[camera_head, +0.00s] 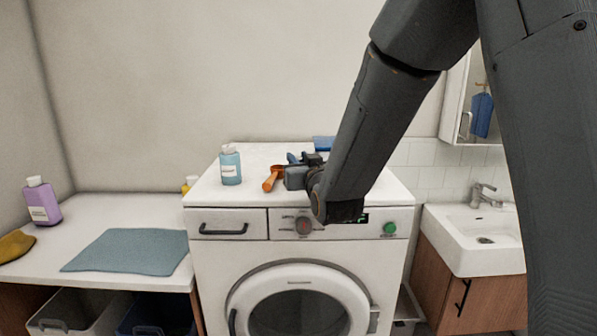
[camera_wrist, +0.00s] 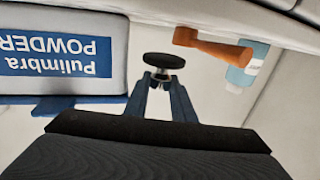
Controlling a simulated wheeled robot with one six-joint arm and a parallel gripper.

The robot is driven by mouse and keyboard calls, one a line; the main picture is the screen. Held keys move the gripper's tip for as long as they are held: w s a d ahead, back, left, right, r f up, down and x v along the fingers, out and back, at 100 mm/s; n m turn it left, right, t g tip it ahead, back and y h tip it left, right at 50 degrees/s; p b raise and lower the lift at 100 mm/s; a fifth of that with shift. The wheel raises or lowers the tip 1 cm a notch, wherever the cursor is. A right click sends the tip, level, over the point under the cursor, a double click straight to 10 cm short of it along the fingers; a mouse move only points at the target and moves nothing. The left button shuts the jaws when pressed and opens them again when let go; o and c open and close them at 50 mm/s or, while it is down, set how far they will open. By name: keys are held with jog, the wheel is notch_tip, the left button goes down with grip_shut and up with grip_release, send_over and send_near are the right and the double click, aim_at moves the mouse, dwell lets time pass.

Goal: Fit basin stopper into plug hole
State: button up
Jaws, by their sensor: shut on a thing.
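A black round stopper (camera_wrist: 164,61) with a small metal stem is held between the blue fingertips of my gripper (camera_wrist: 163,76) in the wrist view. In the head view my gripper (camera_head: 302,160) is over the washing machine top, left of my forearm.
A powder box (camera_wrist: 62,56) is close by in the wrist view. A mirror cabinet (camera_head: 456,101) hangs above the basin.

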jog(key=shift+a+f+p, duration=0.1)
jog(key=shift+f+p, duration=0.25)
jog(key=shift+f, duration=1.55)
jog(key=shift+f, duration=0.2)
jog(key=o, duration=1)
jog(key=shift+r, duration=0.1)
jog(key=shift+r, duration=0.15)
jog(key=b+v, duration=0.3)
jog(key=v, duration=0.6)
jog(key=shift+s, duration=0.4)
jog(key=shift+p, duration=0.7)
